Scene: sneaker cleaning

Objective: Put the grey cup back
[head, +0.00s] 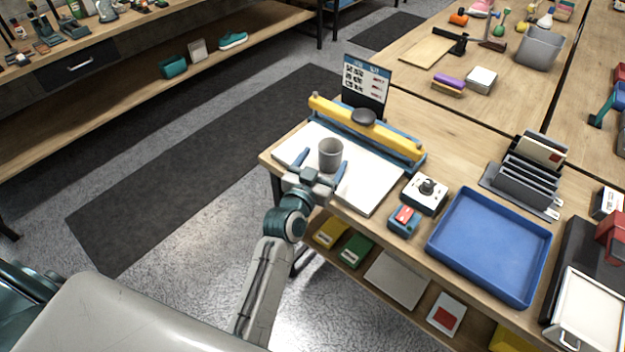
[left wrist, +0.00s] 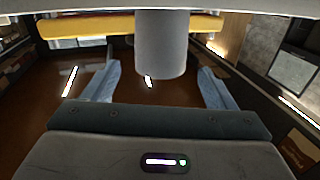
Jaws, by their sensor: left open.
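The grey cup (head: 330,155) is upright at the white board (head: 368,190) of the yellow-and-blue press on the wooden table. It also shows in the left wrist view (left wrist: 160,45), between and beyond the fingers. My left gripper (head: 323,168) is open, with one blue finger to each side of the cup; in the left wrist view (left wrist: 158,85) gaps show between the cup and both fingers. I cannot tell whether the cup's base touches the board. My right gripper is not in view.
A yellow bar (head: 362,130) and a sign (head: 366,80) stand behind the cup. A white device with a dark knob (head: 425,194), a red-and-blue box (head: 404,219) and a blue tray (head: 490,245) lie to the right. Open floor lies left of the table.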

